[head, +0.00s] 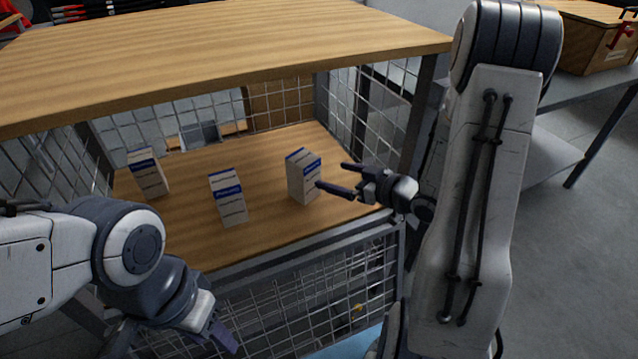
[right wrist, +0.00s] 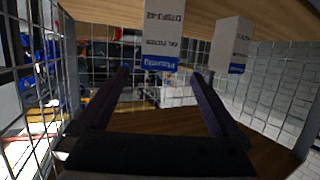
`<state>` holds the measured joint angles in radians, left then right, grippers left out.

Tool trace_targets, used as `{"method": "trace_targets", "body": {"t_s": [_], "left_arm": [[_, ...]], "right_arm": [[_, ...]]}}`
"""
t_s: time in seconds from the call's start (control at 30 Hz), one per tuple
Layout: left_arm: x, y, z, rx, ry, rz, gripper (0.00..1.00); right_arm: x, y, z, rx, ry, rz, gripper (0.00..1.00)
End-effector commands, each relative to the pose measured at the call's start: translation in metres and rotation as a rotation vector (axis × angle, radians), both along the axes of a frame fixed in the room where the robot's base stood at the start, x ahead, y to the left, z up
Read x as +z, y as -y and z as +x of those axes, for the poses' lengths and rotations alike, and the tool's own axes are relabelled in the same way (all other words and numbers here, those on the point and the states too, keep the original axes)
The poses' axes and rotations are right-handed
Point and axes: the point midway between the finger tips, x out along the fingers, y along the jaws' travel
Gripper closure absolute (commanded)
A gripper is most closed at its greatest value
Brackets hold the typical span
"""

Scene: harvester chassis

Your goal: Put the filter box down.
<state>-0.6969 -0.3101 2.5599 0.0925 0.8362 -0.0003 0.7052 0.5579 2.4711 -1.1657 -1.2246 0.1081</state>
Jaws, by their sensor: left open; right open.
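Three white filter boxes with blue bands stand upright on the wooden shelf (head: 265,225) inside the mesh cage: a left box (head: 148,174), a middle box (head: 228,197) and a right box (head: 304,177). My right gripper (head: 334,178) is open just right of the right box, its fingers pointing at it; the box looks free of the jaws. The right wrist view appears upside down and shows a near box (right wrist: 161,40) ahead of the open fingers and another box (right wrist: 231,45) beside it. My left gripper (head: 217,338) is open and empty, low outside the cage front.
A wooden top (head: 220,45) covers the cage, leaving limited height above the shelf. Wire mesh (head: 290,290) closes the lower front, and a metal post (head: 420,115) stands near my right arm. A grey table (head: 560,100) with a wooden box (head: 590,38) stands at the right.

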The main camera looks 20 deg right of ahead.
Motion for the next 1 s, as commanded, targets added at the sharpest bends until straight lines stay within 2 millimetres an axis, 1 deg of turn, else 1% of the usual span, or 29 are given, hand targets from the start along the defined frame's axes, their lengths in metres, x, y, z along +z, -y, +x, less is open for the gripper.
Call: {"method": "trace_targets", "body": {"t_s": [0.17, 0.27, 0.37, 0.4, 0.47, 0.53, 0.57, 0.6, 0.67, 0.7, 0.77, 0.8, 0.87, 0.9, 1.0], "left_arm": [[0.0, 0.0, 0.0, 0.0, 0.0, 0.0, 0.5], [0.0, 0.0, 0.0, 0.0, 0.0, 0.0, 0.5], [0.0, 0.0, 0.0, 0.0, 0.0, 0.0, 0.5], [0.0, 0.0, 0.0, 0.0, 0.0, 0.0, 0.5], [0.0, 0.0, 0.0, 0.0, 0.0, 0.0, 0.5], [0.0, 0.0, 0.0, 0.0, 0.0, 0.0, 0.5], [0.0, 0.0, 0.0, 0.0, 0.0, 0.0, 0.5], [0.0, 0.0, 0.0, 0.0, 0.0, 0.0, 0.5], [0.0, 0.0, 0.0, 0.0, 0.0, 0.0, 0.5], [0.0, 0.0, 0.0, 0.0, 0.0, 0.0, 0.5], [0.0, 0.0, 0.0, 0.0, 0.0, 0.0, 0.5], [0.0, 0.0, 0.0, 0.0, 0.0, 0.0, 0.5], [0.0, 0.0, 0.0, 0.0, 0.0, 0.0, 0.5], [0.0, 0.0, 0.0, 0.0, 0.0, 0.0, 0.5], [0.0, 0.0, 0.0, 0.0, 0.0, 0.0, 0.5]], "right_arm": [[0.0, -0.003, 0.001, 0.003, -0.013, -0.02, 0.0], [-0.003, -0.016, 0.01, 0.007, -0.067, -0.096, 0.0], [-0.005, -0.04, 0.019, -0.001, -0.163, -0.222, 0.0], [-0.005, -0.051, 0.02, -0.009, -0.208, -0.275, 0.0], [-0.003, -0.069, 0.017, -0.024, -0.28, -0.344, 0.0], [0.001, -0.091, 0.005, -0.039, -0.363, -0.407, 0.0], [0.003, -0.101, -0.002, -0.043, -0.401, -0.428, 0.0], [0.006, -0.115, -0.015, -0.044, -0.452, -0.452, 0.0], [0.01, -0.137, -0.04, -0.038, -0.536, -0.479, 0.0], [0.013, -0.151, -0.06, -0.025, -0.596, -0.493, 0.0], [0.016, -0.172, -0.094, 0.0, -0.686, -0.507, 0.0], [0.019, -0.184, -0.119, 0.024, -0.747, -0.514, 0.0], [0.023, -0.2, -0.155, 0.069, -0.832, -0.524, 0.0], [0.025, -0.208, -0.178, 0.099, -0.885, -0.531, 0.0], [0.031, -0.22, -0.225, 0.17, -0.991, -0.548, 0.0]]}}
